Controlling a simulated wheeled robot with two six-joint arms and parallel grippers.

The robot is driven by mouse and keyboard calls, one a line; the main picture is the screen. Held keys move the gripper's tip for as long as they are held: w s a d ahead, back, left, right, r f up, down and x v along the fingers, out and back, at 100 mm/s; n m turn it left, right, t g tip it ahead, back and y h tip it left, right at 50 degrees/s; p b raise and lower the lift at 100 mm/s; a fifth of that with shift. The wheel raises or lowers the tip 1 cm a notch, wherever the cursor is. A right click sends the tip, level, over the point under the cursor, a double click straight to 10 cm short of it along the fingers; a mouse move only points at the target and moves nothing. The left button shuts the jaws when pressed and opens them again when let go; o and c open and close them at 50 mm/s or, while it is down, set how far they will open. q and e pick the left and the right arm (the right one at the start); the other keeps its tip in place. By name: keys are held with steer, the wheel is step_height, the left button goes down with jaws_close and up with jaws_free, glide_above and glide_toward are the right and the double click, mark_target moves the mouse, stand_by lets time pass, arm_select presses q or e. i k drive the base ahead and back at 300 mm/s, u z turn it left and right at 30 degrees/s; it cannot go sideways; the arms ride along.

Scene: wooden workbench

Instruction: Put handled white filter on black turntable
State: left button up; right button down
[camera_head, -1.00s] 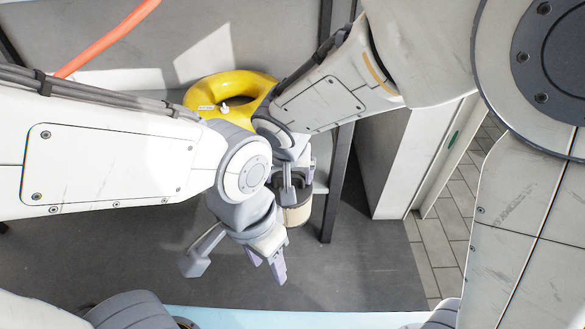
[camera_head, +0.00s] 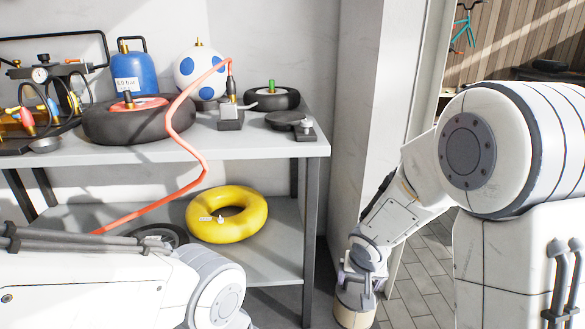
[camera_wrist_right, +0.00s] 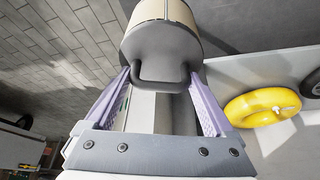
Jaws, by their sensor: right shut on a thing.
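The handled white filter (camera_head: 354,308) is a cream cylinder at the lower right in the head view, its bottom cut off by the frame. The right wrist view shows its cream side (camera_wrist_right: 163,12) and its dark grey end with a loop handle (camera_wrist_right: 160,80). My right gripper (camera_head: 358,280) is shut on the filter at its handle end, to the right of the shelf. The purple fingers (camera_wrist_right: 163,100) stand on both sides of the handle. A flat black disc (camera_head: 286,119), seemingly the turntable, lies at the right end of the top shelf. My left gripper is out of view.
The top shelf (camera_head: 240,147) also holds a tyre (camera_head: 135,120), a blue tank (camera_head: 134,72), a spotted ball (camera_head: 200,72) and a small wheel (camera_head: 272,98). An orange hose (camera_head: 185,150) hangs across its front. A yellow ring (camera_head: 228,214) lies on the lower shelf.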

mark_target(285, 116)
steer(key=k, duration=0.4)
steer(key=z, duration=1.7)
steer(key=i, duration=1.5)
steer(key=u, duration=1.15)
